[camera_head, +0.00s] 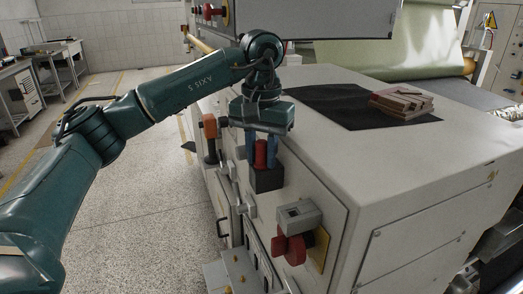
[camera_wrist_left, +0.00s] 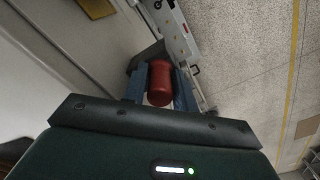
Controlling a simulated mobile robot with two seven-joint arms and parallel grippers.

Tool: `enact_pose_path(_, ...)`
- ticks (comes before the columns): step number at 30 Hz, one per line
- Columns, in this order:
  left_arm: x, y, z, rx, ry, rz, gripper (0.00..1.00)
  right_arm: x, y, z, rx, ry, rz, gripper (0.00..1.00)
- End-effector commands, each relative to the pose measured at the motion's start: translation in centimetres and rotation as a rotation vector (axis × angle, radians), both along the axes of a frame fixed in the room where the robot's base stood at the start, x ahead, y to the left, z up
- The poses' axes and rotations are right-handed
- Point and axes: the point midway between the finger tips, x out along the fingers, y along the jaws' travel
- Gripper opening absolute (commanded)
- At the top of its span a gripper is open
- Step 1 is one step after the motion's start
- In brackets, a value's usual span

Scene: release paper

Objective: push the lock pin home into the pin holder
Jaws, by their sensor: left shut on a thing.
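The lock pin's red cylindrical head (camera_head: 261,153) stands upright over a black block, which looks like the pin holder (camera_head: 267,180), on the side of the light grey machine. My left gripper (camera_head: 261,157) points down with its blue fingers shut on either side of the red head. In the left wrist view the red head (camera_wrist_left: 160,83) sits between the blue fingers (camera_wrist_left: 160,92), and part of the dark block (camera_wrist_left: 147,56) shows beyond it. The pin's lower part is hidden, so I cannot tell how deep it sits. My right gripper is not in view.
A grey block (camera_head: 298,216) and a red rotary handle (camera_head: 290,248) on a yellow plate stick out at the right of the holder. An orange-topped fixture (camera_head: 209,127) is at its left. Reddish-brown pieces (camera_head: 401,102) lie on a black mat (camera_head: 345,108) on the machine top.

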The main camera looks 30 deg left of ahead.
Motion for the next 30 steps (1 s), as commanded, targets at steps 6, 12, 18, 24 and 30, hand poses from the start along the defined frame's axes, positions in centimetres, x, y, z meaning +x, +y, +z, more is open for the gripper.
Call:
enact_pose_path(6,0.0,0.0,-0.1,0.0,-0.001,0.0,0.43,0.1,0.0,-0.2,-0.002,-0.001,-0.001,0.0)
enact_pose_path(12,0.0,0.0,-0.1,0.0,-0.001,0.0,0.53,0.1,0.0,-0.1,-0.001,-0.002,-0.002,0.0)
enact_pose_path(18,0.0,0.0,-0.1,0.0,0.0,0.0,0.53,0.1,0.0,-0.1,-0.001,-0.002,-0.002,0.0)
enact_pose_path(24,0.0,0.0,-0.1,0.0,0.0,0.0,0.53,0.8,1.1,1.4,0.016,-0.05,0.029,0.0)
enact_pose_path(30,0.1,0.0,5.5,-0.001,-0.007,0.001,0.53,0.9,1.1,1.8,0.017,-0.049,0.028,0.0)
